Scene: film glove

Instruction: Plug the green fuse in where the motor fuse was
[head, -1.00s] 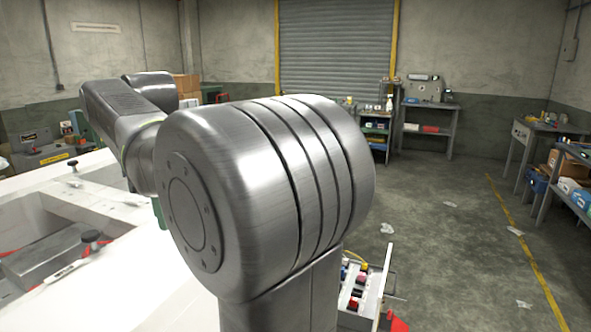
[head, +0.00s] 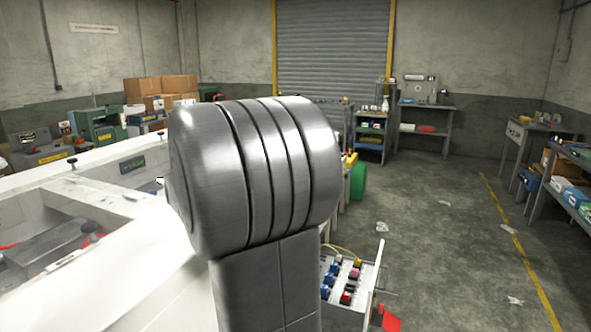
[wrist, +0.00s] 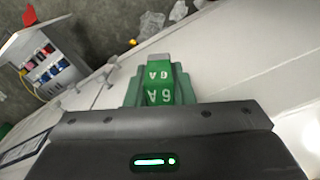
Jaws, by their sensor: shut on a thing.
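The green fuse (wrist: 160,92), marked 6A, is in my gripper (wrist: 160,76) in the wrist view. The green jaws are shut on its two sides, and its far end sticks out between them. The fuse box (head: 372,277) is an open white box at the lower middle of the head view, with rows of blue, red, black and yellow fuses. It also shows at the upper left of the wrist view (wrist: 72,76), well apart from the held fuse. Its slots are too small to tell which is empty. My arm hides the gripper in the head view.
A white machine body (head: 115,270) with open bays fills the left of the head view. A red part (head: 389,320) lies by the box. Shelves and benches (head: 425,115) stand at the back. The floor on the right is open, with some litter.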

